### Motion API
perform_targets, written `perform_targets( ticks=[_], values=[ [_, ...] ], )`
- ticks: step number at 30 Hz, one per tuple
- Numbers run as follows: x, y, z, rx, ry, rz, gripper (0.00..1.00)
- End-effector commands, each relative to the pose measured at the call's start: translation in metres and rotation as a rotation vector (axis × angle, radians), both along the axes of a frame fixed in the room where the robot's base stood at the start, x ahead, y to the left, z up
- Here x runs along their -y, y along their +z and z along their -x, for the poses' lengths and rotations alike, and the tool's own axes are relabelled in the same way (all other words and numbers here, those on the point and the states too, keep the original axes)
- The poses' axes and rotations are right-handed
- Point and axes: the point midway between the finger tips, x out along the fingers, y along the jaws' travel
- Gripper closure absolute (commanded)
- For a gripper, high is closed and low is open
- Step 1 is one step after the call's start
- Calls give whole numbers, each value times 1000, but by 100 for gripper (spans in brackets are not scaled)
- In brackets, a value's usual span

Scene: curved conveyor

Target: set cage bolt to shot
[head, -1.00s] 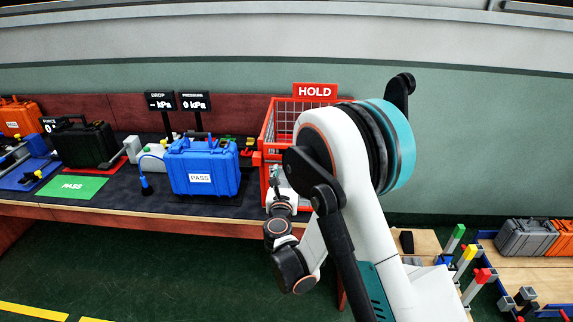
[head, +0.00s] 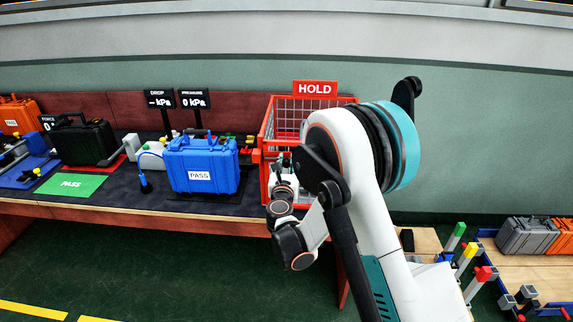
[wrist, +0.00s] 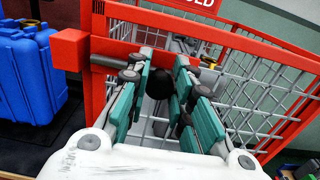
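The red-framed HOLD cage (head: 266,135) stands at the right end of the bench. In the wrist view its red frame (wrist: 98,25) and grey mesh fill the middle and right. A grey bolt rod (wrist: 104,61) runs along the cage front beside a red block (wrist: 70,50). A black round knob (wrist: 158,84) shows between the teal fingers of my gripper (wrist: 165,68). The fingers are apart, one on each side of the knob, and I see no clear grip on it. In the head view my arm partly hides the cage front, and the fingertips are hard to make out.
A blue case (head: 205,165) marked PASS stands just left of the cage; it also shows in the wrist view (wrist: 28,75). A dark case (head: 85,143) and a green PASS mat (head: 72,186) lie further left. Coloured posts (head: 467,258) and a grey case (head: 525,237) are at right.

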Motion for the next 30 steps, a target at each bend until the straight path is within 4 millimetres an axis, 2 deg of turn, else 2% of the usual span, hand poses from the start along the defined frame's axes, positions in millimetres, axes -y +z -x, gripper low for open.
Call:
perform_targets(
  ticks=[5, 12, 19, 20, 22, 23, 30],
  values=[
    [-7, 0, -1, 0, 2, 0, 100],
    [-40, 0, -2, 0, 1, 0, 100],
    [-41, 0, -2, 0, 3, 0, 100],
    [-41, 0, -2, 0, 3, 0, 77],
    [-41, 0, -2, 0, 4, 0, 61],
    [-41, 0, -2, 0, 3, 0, 58],
    [-40, 0, -1, 0, 1, 0, 58]
  ],
)
